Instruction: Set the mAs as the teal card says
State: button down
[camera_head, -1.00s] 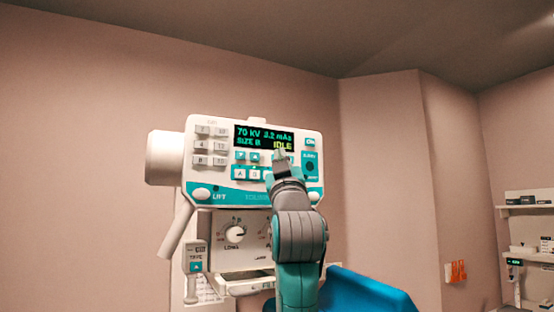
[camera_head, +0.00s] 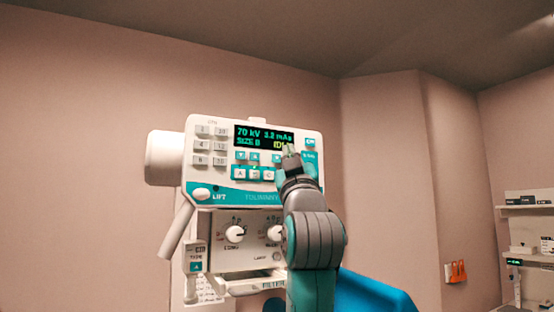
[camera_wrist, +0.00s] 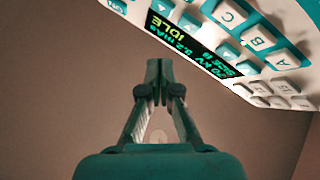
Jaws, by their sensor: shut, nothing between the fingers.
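The control panel (camera_head: 225,188) is white and teal. Its dark display (camera_head: 264,136) reads 70 kV, a blurred mAs value that looks like 3.2, SIZE B and a partly covered IDLE. The display also shows upside down in the wrist view (camera_wrist: 196,44). A teal arrow button (camera_head: 276,158) sits under the mAs side of the display. My gripper (camera_head: 290,150) is shut and empty, in front of the display's lower right corner. In the wrist view my fingertips (camera_wrist: 158,82) are together, against bare wall, apart from the buttons. I see no teal card.
Buttons A, B, C (camera_head: 255,174) lie under the arrow buttons. Two round knobs (camera_head: 235,233) are below the panel. A white cylinder (camera_head: 165,158) sticks out at left. A blue surface (camera_head: 370,292) lies behind my arm. Shelves (camera_head: 525,215) stand at far right.

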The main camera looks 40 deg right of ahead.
jog(key=shift+s+a, duration=0.15)
jog(key=shift+s, duration=0.35)
jog(key=shift+s+a, duration=0.15)
jog(key=shift+s, duration=0.35)
jog(key=shift+w, duration=0.1)
dwell(1.1)
